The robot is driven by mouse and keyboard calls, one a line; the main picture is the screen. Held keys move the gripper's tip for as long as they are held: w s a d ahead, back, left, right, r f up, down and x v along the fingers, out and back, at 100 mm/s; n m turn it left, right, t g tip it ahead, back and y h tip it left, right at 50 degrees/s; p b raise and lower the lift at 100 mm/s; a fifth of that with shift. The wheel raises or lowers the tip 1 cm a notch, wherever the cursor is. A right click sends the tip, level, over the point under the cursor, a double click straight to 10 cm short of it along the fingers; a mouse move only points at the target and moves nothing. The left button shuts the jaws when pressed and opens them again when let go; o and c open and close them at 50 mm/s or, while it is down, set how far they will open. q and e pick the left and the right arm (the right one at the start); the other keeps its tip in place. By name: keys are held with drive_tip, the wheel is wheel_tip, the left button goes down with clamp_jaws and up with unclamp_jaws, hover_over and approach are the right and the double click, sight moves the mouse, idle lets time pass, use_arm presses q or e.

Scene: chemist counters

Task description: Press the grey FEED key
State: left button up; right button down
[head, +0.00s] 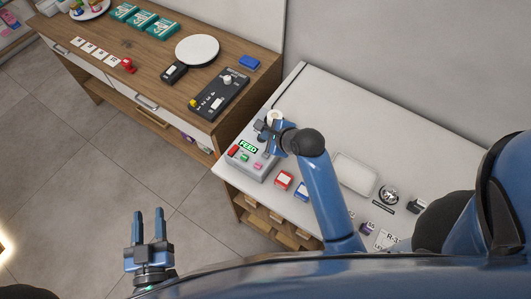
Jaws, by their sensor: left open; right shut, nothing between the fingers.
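A light grey printer (240,169) stands at the left end of the white counter, with a paper roll (275,115) at its back. Its lit green display (248,146) reads FEED. A red key (233,150), a green key (245,157) and a pink key (258,166) show on its face. I cannot make out the grey key; my gripper hides part of the face. My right gripper (267,133) is shut and empty over the printer's right side; contact cannot be told. My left gripper (149,212) is open and empty, away from the counter over the floor.
The white counter (325,115) also holds a red-and-white box (284,180), a blue box (302,190), a clear tray (354,174) and small items at right. A wooden counter (150,55) at upper left holds a scale (197,50) and a black keypad device (219,94).

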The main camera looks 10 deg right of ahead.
drive_tip(key=f+b, duration=0.1)
drive_tip(key=b, duration=0.6)
hover_over(267, 156)
wheel_tip(267, 156, down, 5)
drive_tip(key=shift+f, duration=0.2)
drive_tip(key=shift+s+f+b, duration=0.15)
drive_tip(key=shift+f+b, duration=0.4)
drive_tip(key=shift+f, duration=0.4)
drive_tip(key=shift+f, duration=0.15)
idle(0.9)
drive_tip(key=shift+f, duration=0.3)
drive_tip(key=shift+f, duration=0.45)
idle(0.9)
drive_tip(key=shift+r, duration=0.1)
drive_tip(key=shift+r+p, duration=0.75)
drive_tip(key=shift+p, duration=0.4)
